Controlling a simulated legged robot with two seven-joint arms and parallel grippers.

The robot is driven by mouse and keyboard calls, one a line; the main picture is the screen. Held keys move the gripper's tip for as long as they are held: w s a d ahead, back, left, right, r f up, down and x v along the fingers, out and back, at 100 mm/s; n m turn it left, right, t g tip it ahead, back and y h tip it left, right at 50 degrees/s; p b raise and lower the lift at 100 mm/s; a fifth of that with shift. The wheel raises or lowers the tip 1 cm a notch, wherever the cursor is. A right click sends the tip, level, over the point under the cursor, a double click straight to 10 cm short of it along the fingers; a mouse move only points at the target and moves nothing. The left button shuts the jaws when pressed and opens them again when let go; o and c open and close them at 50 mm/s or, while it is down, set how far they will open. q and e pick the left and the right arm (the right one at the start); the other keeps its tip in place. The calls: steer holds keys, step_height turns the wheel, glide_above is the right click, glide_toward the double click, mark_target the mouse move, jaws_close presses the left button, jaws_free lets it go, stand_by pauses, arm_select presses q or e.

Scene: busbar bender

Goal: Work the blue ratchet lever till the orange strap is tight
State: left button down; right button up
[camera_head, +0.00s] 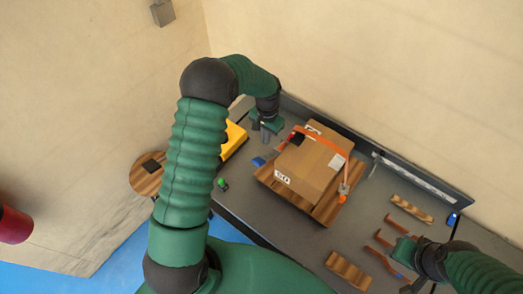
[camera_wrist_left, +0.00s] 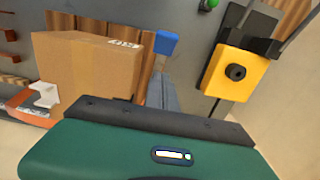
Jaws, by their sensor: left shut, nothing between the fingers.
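A cardboard box (camera_head: 306,172) sits on a wooden pallet (camera_head: 327,212) on the grey bench. The orange strap (camera_head: 326,139) runs across its top, with an orange and metal fitting (camera_head: 344,189) at the right end. A blue piece (camera_head: 258,162) is at the pallet's left; it also shows in the left wrist view (camera_wrist_left: 166,43). I cannot tell whether it is the ratchet lever. My left gripper (camera_head: 267,133) is shut and empty, fingers down, left of the box's far end. My right gripper (camera_head: 408,262) is low at the right; its jaws are unclear.
A yellow block (camera_head: 234,140) with a black knob stands left of my left gripper. A green knob (camera_head: 221,184) is at the bench's left edge. Wooden blocks (camera_head: 411,209) and brown clamps (camera_head: 394,224) lie at right. A metal rail (camera_head: 418,180) runs along the back.

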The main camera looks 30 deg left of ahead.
mark_target(261, 160)
arm_select(q)
steer(key=s+f+p, duration=0.1)
steer(key=f, duration=0.1)
steer(key=s+f+p, duration=0.2)
steer(key=f, duration=0.1)
steer(key=shift+s+d+f, duration=0.1)
steer(key=shift+s+f, duration=0.05)
steer(key=shift+f, duration=0.15)
steer(key=shift+s+f, duration=0.1)
steer(key=shift+f, duration=0.2)
steer(key=shift+a+f, duration=0.25)
steer(key=shift+w, duration=0.2)
